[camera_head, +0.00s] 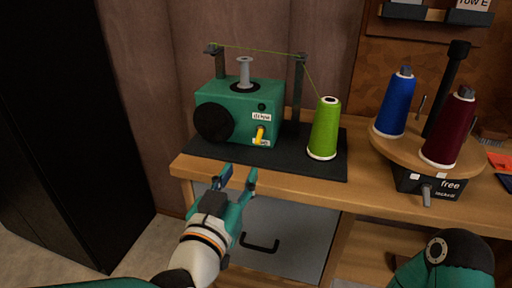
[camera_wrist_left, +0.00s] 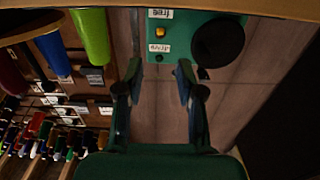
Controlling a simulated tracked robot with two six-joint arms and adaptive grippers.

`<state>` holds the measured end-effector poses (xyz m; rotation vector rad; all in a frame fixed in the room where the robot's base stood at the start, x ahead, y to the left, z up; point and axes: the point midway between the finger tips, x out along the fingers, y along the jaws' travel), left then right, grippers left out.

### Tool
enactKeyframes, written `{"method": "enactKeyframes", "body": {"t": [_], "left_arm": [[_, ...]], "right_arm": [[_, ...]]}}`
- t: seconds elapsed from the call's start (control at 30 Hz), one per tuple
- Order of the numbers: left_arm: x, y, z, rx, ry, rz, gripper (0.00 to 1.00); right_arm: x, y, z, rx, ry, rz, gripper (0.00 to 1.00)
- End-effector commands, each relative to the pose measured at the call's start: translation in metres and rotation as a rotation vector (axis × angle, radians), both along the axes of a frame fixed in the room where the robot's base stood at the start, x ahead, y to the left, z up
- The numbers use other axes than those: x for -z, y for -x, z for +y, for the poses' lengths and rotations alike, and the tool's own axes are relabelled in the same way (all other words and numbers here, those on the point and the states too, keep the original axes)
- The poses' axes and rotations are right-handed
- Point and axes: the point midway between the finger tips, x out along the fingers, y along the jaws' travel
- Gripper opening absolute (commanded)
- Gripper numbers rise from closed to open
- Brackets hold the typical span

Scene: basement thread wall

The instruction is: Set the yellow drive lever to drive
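The yellow drive lever (camera_head: 259,136) is on the front of a green winder box (camera_head: 225,102). It points down, below a "drive" label (camera_head: 262,117) and near a lower label. In the left wrist view, which is upside down, the yellow lever (camera_wrist_left: 160,32) lies between the "free" label (camera_wrist_left: 160,13) and the "drive" label (camera_wrist_left: 166,47). My left gripper (camera_head: 238,178) is open and empty, in front of the bench edge, below and apart from the lever. Its two separated fingers show in the wrist view (camera_wrist_left: 159,72). My right gripper is not visible.
A lime thread cone (camera_head: 325,130) stands right of the box on a dark mat (camera_head: 300,163), its thread running up to a post. A round wooden stand (camera_head: 405,148) with blue and maroon cones is further right. A grey drawer (camera_head: 285,225) with a handle is below.

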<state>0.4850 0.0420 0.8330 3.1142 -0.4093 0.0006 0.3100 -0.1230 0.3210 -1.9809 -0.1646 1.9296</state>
Motion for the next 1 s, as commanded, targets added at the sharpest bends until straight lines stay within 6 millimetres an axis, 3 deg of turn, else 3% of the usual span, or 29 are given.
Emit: {"method": "enactKeyframes", "body": {"t": [0.3,0.5,0.7,1.0], "left_arm": [[0.003,-0.069,-0.018,-0.002,0.001,0.001,0.38],[0.002,-0.099,-0.026,0.000,0.000,0.000,0.38],[0.001,-0.112,-0.029,0.000,-0.001,0.001,0.38],[0.001,-0.113,-0.030,0.000,0.000,0.000,0.36]], "right_arm": [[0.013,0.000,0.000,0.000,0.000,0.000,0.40],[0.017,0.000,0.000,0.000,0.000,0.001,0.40],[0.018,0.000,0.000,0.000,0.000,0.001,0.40],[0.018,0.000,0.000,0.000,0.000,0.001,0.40]]}}
